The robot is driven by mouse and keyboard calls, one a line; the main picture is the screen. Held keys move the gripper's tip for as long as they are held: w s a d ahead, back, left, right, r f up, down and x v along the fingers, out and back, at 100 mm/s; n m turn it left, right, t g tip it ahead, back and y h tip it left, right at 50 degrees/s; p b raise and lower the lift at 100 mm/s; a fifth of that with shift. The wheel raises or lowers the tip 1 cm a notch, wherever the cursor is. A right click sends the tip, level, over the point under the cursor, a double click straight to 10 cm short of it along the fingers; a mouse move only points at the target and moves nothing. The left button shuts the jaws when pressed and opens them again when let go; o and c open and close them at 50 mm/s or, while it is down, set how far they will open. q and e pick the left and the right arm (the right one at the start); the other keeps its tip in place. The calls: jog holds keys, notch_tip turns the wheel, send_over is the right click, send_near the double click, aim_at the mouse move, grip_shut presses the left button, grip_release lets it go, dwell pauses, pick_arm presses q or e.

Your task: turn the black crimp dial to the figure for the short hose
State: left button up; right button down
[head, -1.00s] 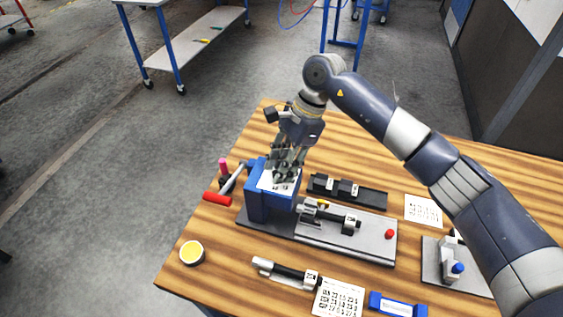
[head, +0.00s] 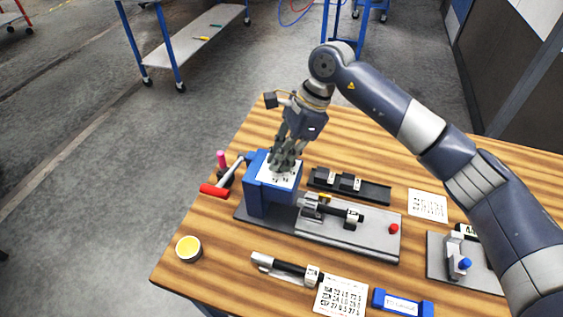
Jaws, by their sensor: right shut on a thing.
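The blue press head (head: 257,198) stands at the left end of a grey base on the wooden table, with a white figure plate (head: 266,176) on top. My right gripper (head: 284,166) points down onto this plate, its fingers shut on the black crimp dial, which they mostly hide. The figure it points to cannot be read. A black hose with metal ends (head: 335,211) lies in the press's cradle. Another hose (head: 290,269) lies on the table in front. A printed figure card (head: 341,297) lies at the front edge. My left gripper is not in view.
A red-handled lever (head: 214,191) sticks out left of the press. A red button (head: 394,229) is on the base. A black rack (head: 350,186) lies behind, a yellow-filled tin (head: 188,249) at front left, a blue-ended block (head: 402,303) in front and a grey fixture (head: 459,264) at right.

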jog(key=m+b, duration=0.2)
jog(key=m+t+b, duration=0.1)
jog(key=m+b, duration=0.1)
jog(key=b, duration=0.1)
jog(key=shift+f+t, duration=0.15)
jog(key=shift+t, duration=0.15)
jog(key=shift+s+m+t+b, duration=0.1)
jog(key=shift+m+t+b, duration=0.3)
jog(key=shift+m+b, duration=0.65)
jog(key=shift+r, duration=0.2)
jog(key=shift+r+m, duration=0.1)
jog(key=shift+m, duration=0.15)
jog(key=c, duration=1.7)
grip_release()
jog(key=v, duration=1.2)
jog(key=shift+s, duration=0.2)
